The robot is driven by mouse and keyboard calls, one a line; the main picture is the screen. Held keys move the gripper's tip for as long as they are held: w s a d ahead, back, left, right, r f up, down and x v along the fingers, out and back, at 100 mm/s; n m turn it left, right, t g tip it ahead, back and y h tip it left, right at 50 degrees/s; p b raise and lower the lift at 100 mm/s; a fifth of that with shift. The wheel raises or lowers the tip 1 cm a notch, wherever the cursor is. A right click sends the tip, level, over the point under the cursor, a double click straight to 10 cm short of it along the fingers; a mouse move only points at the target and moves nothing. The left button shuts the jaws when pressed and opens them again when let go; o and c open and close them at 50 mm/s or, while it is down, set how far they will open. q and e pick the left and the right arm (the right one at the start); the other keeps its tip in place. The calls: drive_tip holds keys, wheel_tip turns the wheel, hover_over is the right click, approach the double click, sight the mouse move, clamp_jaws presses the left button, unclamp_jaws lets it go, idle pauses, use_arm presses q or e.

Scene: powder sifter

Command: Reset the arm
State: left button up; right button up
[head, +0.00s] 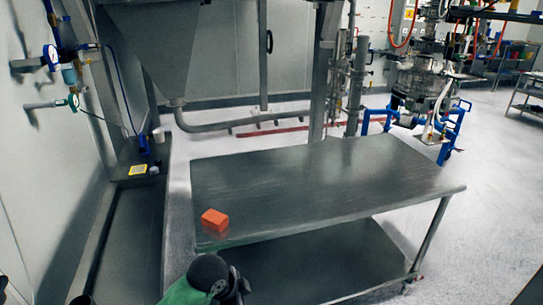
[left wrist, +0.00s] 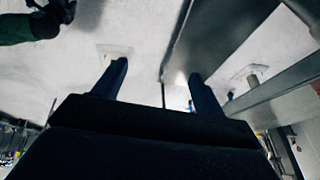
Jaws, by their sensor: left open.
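My left gripper (left wrist: 158,82) shows in the left wrist view with its two dark fingers spread apart and nothing between them. Pale floor and a grey metal surface lie beyond the fingers. In the head view, a green and black arm part of mine (head: 208,277) is at the bottom, in front of the table's near left corner. No gripper fingers can be made out there. An orange-red block (head: 214,220) lies on the steel table (head: 330,180), near its left front corner. My right gripper is not seen.
The table has a lower shelf (head: 320,265) and is otherwise bare on top. A metal hopper (head: 165,50) with a pipe stands behind it. A wall with gauges (head: 50,57) is at the left. Blue-framed equipment (head: 420,100) is at the back right. Floor is clear to the right.

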use_arm(q)
drive_tip(key=s+a+f+n+y, duration=0.2)
drive_tip(key=s+a+f+n, duration=0.2)
drive_tip(key=s+a+n, duration=0.45)
drive_tip(key=s+a+f+n+y, duration=0.2)
drive_tip(key=s+a+f+n, duration=0.35)
drive_tip(key=s, duration=0.65)
drive_tip(key=s+d+f, duration=0.1)
drive_tip(key=s+f, duration=0.1)
drive_tip(key=f, duration=1.8)
drive_tip(key=s+d+f+g, duration=0.1)
drive_tip(key=s+d+f, duration=0.1)
drive_tip(key=f, duration=1.8)
drive_tip(key=shift+s+f+m+h, duration=0.15)
drive_tip(key=shift+s+m+h, duration=0.15)
drive_tip(key=shift+m, duration=0.1)
drive_tip(key=shift+d, duration=0.1)
